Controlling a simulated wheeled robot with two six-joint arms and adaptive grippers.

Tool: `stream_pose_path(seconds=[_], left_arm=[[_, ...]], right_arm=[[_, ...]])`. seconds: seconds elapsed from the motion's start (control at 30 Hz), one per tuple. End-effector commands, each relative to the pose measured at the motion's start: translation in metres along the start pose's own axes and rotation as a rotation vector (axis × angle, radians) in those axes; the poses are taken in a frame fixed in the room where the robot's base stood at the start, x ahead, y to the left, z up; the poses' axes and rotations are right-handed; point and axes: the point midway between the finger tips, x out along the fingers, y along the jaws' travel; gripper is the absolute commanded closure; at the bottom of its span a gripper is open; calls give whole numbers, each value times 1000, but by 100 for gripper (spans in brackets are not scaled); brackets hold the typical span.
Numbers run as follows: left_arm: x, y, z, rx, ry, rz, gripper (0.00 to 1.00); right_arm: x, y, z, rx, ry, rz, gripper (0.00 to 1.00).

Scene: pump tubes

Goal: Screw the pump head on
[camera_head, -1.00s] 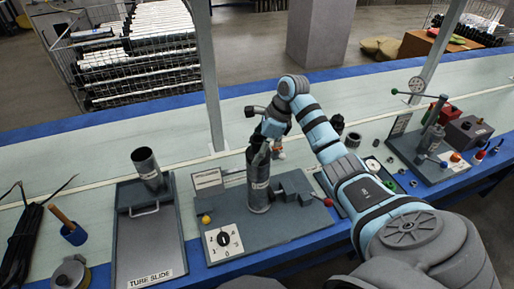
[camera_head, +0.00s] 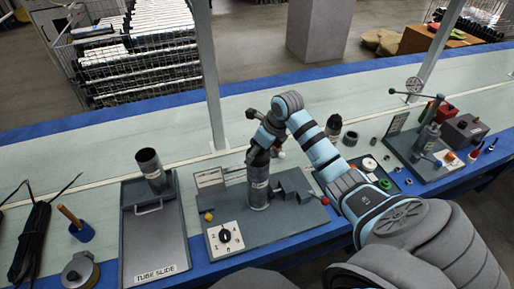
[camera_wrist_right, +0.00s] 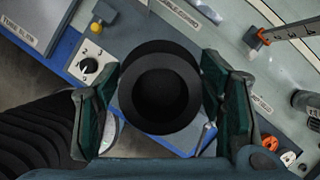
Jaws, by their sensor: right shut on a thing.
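The grey pump tube (camera_head: 258,189) stands upright in the fixture (camera_head: 284,222) on the bench. The pump head (camera_head: 258,157), dark and round, is at the tube's top; whether its thread is seated cannot be seen. My right gripper (camera_head: 260,146) is above the tube and shut on the pump head. In the right wrist view, the pump head (camera_wrist_right: 162,92) is a wide black ring with a dark hollow, between the green fingers of my right gripper (camera_wrist_right: 158,105). The pump head hides most of the tube there. My left gripper is not in view.
A tube slide plate (camera_head: 155,235) with a short open tube (camera_head: 150,168) is left of the fixture. A black fitting (camera_head: 350,138) and small round parts lie to the right. A press stand (camera_head: 426,145) stands farther right. The bench behind is clear.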

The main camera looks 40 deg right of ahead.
Motion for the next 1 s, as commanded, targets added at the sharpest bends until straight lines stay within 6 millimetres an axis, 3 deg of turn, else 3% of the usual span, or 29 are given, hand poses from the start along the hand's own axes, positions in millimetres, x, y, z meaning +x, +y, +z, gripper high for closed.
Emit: stream_pose_path(seconds=[0.17, 0.4, 0.67, 0.9, 1.0], left_arm=[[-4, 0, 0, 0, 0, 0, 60], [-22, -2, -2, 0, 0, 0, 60], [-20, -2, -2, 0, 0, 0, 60], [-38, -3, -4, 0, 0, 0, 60], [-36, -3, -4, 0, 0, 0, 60]], right_arm=[[-1, 0, 1, 31, -1, -13, 71], [-2, 0, 1, 267, -1, -110, 71], [0, -1, 1, 284, -2, -119, 71], [-2, 0, 1, 540, 0, -223, 71], [0, -1, 0, 556, 0, -231, 71]])
